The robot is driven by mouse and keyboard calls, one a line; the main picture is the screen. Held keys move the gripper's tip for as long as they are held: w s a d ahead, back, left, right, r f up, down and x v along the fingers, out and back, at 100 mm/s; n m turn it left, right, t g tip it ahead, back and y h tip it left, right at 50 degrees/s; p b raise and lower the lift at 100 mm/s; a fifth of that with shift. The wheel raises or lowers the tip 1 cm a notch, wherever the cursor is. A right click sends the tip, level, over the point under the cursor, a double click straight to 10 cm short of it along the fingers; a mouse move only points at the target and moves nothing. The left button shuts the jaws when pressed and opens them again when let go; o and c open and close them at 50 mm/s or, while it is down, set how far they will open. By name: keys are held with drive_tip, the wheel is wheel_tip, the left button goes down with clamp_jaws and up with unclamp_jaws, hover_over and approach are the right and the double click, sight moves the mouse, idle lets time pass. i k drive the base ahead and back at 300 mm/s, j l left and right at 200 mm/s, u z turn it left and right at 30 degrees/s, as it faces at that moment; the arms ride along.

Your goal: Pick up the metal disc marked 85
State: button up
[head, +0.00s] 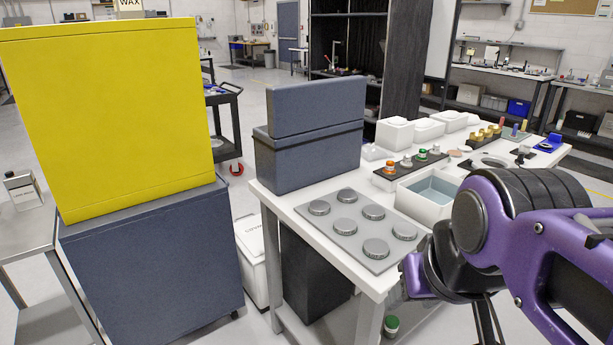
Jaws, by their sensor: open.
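Several metal discs with ridged edges lie in two rows on a flat grey plate (347,237) at the near end of the white table. They include a far-left disc (319,207), a middle disc (373,212) and a near disc (376,248). The number 85 is not readable on any disc. My purple and black arm comes in from the right, beside the table's near right edge. My gripper (487,322) shows only as dark fingers below the wrist, cut off by the bottom edge. It is open, right of the discs and apart from them.
A dark grey box (308,150) stands behind the plate. A white open tray (428,196) and a black rack (408,168) of small coloured-top pieces lie to its right. White boxes (394,133) stand farther back. A yellow and grey cabinet (150,270) stands left of the table.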

sight(317, 207)
drive_tip(key=i+j+z, duration=0.15)
drive_tip(key=j, duration=0.4)
drive_tip(key=i+j+z, duration=0.2)
drive_tip(key=j, duration=0.35)
drive_tip(key=j+z, duration=0.15)
drive_tip(key=j, duration=0.4)
